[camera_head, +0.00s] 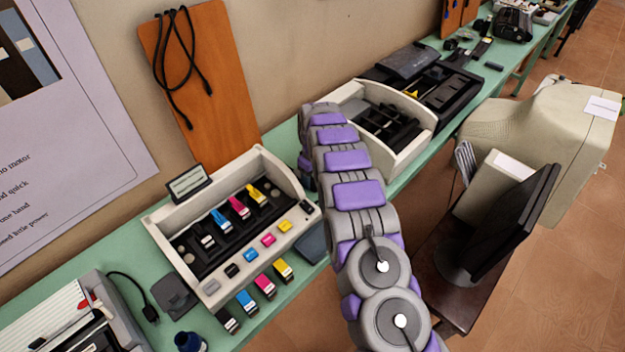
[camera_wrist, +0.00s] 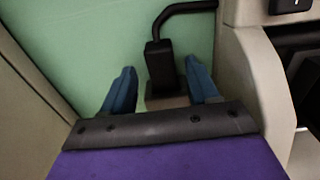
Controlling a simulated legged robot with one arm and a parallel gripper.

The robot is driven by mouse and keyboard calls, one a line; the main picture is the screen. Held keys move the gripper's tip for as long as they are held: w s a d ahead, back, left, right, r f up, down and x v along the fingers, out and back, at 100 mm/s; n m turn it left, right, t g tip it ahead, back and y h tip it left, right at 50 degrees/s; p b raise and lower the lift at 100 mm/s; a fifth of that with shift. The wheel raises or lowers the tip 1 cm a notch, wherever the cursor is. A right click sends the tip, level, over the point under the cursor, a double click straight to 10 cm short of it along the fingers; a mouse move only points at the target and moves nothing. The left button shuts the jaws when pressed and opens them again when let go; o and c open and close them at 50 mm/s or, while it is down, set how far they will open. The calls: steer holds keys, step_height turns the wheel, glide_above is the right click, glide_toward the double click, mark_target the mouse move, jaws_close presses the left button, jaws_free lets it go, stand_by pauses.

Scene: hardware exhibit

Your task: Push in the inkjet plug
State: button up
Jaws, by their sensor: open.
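In the wrist view a black plug (camera_wrist: 160,62) with a thick black cable (camera_wrist: 185,10) sits over the green table. A grey-brown piece (camera_wrist: 167,101), perhaps its socket, lies just below it, mostly hidden by my wrist. My gripper (camera_wrist: 161,84) is open, with one blue finger on each side of the plug's lower end. I cannot tell whether the fingers touch it or how deep the plug sits. In the head view my arm hides the plug and gripper. The inkjet printer (camera_head: 292,232) with colored cartridges stands left of my arm.
Beige casing walls flank my gripper in the wrist view, the right one (camera_wrist: 256,85) close by. A second open beige printer (camera_head: 411,148) stands right of my arm. Loose cartridges (camera_head: 265,285) lie before the inkjet. A monitor (camera_head: 500,235) stands at right.

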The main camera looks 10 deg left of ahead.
step_height(320, 180, up, 15)
steer(key=p, duration=0.2)
steer(key=shift+a+p, duration=0.3)
steer(key=shift+a, duration=0.1)
steer(key=s+d+r+m, duration=0.3)
steer(key=s+d+r, duration=0.45)
steer(key=s, duration=0.25)
steer(key=s+d+r+m, duration=0.2)
steer(key=s+d+r, duration=0.5)
steer(key=s+r, duration=0.3)
steer(key=s+d+f+m+g, duration=0.1)
steer(key=s+d, duration=0.3)
steer(key=s, duration=1.2)
steer(key=s+d+f+m, duration=0.2)
steer(key=s+d+m, duration=0.1)
steer(key=s, duration=1.3)
steer(key=shift+d+m+g, duration=0.4)
steer(key=shift+m, duration=0.3)
